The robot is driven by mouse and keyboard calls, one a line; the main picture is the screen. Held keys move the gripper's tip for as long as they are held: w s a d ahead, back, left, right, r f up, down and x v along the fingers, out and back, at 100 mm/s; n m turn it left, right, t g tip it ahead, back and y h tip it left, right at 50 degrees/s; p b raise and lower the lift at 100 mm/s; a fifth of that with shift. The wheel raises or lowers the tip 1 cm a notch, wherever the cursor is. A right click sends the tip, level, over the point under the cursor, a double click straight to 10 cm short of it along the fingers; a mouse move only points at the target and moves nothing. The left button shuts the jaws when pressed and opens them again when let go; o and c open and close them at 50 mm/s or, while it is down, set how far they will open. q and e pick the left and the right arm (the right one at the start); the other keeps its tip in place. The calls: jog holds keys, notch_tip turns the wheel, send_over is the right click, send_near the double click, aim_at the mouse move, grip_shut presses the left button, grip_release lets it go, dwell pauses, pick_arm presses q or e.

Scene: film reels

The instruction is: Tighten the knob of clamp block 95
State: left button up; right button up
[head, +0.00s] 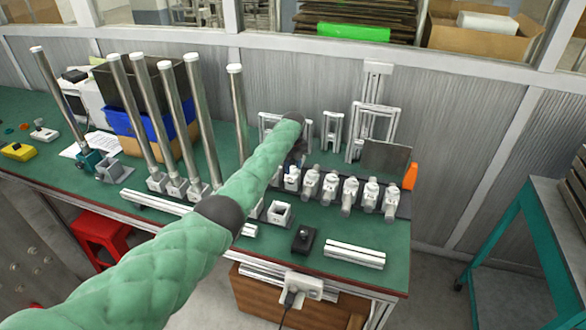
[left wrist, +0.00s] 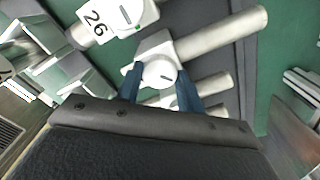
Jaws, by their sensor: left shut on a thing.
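A row of white clamp blocks (head: 330,187) with short silver tubes stands on a dark strip on the green bench. My left gripper (head: 296,160) is at the left end of this row, mostly hidden by my green-sleeved arm. In the left wrist view its blue fingers (left wrist: 161,84) are shut on the round white knob (left wrist: 163,73) of one clamp block (left wrist: 155,47). I cannot read a number on that block. A neighbouring block (left wrist: 100,22) shows the number 26. The number 95 is not legible in either view. My right gripper is not in view.
Several tall silver tubes (head: 180,115) stand upright to the left of my arm. A black box with a knob (head: 303,240) and a silver rail (head: 354,253) lie near the bench's front edge. A silver frame (head: 375,110) and an orange piece (head: 410,176) are behind the row.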

pick_arm(q)
jog(key=m+b, duration=0.2)
jog(key=m, duration=0.4)
jog(key=shift+w+r+b, duration=0.1)
jog(key=shift+b, duration=0.2)
jog(key=shift+r+m+b, duration=0.1)
jog(key=shift+m+b, duration=0.3)
jog(key=shift+m, duration=0.7)
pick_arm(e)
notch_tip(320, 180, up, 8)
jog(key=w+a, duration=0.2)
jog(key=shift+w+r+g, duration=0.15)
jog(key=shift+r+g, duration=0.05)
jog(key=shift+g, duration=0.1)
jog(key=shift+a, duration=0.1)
pick_arm(q)
jog(key=o, duration=1)
